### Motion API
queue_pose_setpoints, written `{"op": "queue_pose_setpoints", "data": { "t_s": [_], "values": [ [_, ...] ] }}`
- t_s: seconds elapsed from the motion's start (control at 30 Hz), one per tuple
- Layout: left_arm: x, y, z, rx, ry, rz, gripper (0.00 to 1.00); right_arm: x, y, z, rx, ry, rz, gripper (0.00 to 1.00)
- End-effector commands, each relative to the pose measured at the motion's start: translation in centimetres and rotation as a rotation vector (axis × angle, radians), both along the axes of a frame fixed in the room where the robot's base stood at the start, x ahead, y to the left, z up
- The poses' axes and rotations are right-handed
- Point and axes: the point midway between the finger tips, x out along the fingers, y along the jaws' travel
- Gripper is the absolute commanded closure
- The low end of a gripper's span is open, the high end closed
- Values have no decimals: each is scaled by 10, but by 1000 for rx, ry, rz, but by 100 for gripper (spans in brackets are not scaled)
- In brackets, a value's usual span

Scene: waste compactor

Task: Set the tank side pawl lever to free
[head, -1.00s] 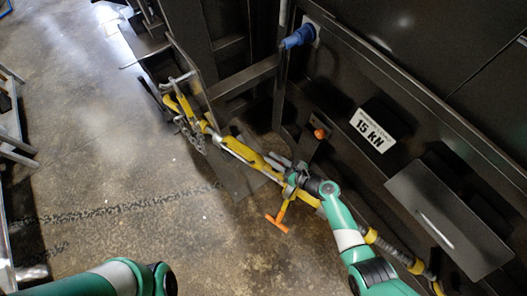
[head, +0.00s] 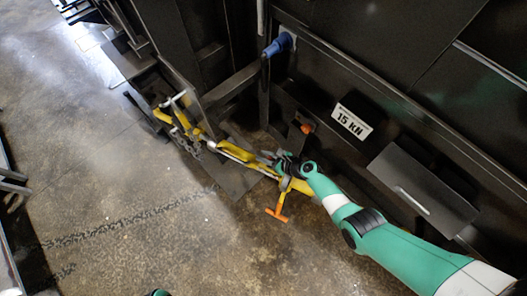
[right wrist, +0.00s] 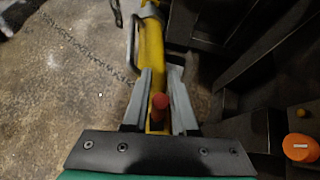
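A yellow ratchet tensioner (head: 235,152) runs diagonally beside the dark tank wall in the head view. Its yellow body also shows in the right wrist view (right wrist: 151,45). A small red-tipped lever (right wrist: 160,101), which looks like a pawl lever, stands between my right gripper's fingers in the right wrist view. My right gripper (head: 284,163) is at the tensioner's near part. Its fingers (right wrist: 161,88) are apart, with gaps visible beside the red tip; contact lower down is hidden. An orange T-handle (head: 276,215) hangs below the gripper in the head view. My left gripper is out of view.
The dark tank wall with a white 15 KN sign (head: 351,123) borders the right. An orange knob (head: 307,128) sits on the wall side and also shows in the right wrist view (right wrist: 301,147). Open concrete floor (head: 130,220) lies to the left.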

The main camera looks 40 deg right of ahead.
Motion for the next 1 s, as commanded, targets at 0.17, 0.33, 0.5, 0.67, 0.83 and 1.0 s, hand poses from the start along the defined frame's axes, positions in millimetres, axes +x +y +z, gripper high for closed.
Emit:
{"op": "queue_pose_setpoints", "data": {
  "t_s": [0.17, 0.33, 0.5, 0.67, 0.83, 1.0],
  "values": [
    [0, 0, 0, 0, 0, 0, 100, 0, 0, 0, 0, -1, 0, 50],
    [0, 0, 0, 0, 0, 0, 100, 1, 0, 1, 1, -2, 0, 50],
    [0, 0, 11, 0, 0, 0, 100, -5, -2, 9, 1, -2, -1, 50],
    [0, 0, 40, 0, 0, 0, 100, -29, -10, 32, 2, -1, -3, 50],
    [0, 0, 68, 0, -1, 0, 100, -62, -21, 54, 2, 0, -5, 50],
    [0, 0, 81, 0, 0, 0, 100, -84, -29, 66, 1, -1, -1, 50]
  ]
}}
